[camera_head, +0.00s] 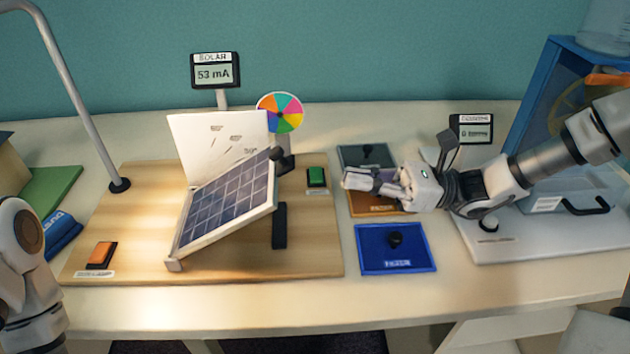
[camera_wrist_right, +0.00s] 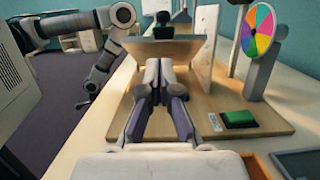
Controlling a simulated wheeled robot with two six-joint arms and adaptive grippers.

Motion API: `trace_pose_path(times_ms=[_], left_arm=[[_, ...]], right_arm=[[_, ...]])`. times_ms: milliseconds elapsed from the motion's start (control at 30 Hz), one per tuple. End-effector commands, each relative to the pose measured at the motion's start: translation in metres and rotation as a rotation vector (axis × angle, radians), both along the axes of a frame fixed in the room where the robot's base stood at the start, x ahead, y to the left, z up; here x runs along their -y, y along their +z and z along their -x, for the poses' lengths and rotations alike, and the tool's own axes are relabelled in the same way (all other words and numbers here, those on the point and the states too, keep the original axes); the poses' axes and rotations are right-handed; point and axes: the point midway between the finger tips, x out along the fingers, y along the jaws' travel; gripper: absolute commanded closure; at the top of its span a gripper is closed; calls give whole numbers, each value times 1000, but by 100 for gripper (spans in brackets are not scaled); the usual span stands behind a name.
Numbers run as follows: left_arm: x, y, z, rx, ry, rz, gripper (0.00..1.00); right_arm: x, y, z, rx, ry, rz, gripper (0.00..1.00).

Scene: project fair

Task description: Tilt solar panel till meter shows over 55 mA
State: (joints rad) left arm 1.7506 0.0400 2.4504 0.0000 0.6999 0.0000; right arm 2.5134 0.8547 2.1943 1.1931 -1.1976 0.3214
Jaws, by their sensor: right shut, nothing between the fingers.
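The solar panel (camera_head: 228,200) is tilted on a wooden board (camera_head: 125,215), its dark grid face toward the front left. A white scale plate (camera_head: 205,140) stands behind it. The meter (camera_head: 214,72) reads 53 mA. My right gripper (camera_head: 346,183) is shut and empty, to the right of the panel and apart from it, above the coloured trays. In the right wrist view its fingers (camera_wrist_right: 160,90) point toward the panel (camera_wrist_right: 165,50), seen from behind. My left arm shows at the left edge of the head view, but its gripper is out of sight.
A colour wheel (camera_head: 280,112) and green button (camera_head: 316,178) stand right of the panel. An orange switch (camera_head: 102,254) is at the board's front left. A blue tray (camera_head: 396,262) lies in front of my right gripper. A lamp pole (camera_head: 75,95) rises at left.

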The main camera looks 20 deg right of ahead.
Motion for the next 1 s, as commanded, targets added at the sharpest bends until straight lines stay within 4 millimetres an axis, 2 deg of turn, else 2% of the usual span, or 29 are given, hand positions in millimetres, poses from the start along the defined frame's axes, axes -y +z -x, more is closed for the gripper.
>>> trace_pose_path(times_ms=[200,400,833,933,1000], left_arm=[[0,-6,0,0,0,0,30],[0,-7,0,0,0,0,30],[0,-6,0,0,0,0,30],[0,4,0,0,0,0,30],[0,19,0,0,0,0,30]], right_arm=[[-40,6,-10,-2,7,8,100],[-65,13,-18,-1,4,5,100],[-71,16,-20,1,1,3,100],[-74,25,-21,-3,3,21,100],[-77,36,-22,-11,2,51,100]])
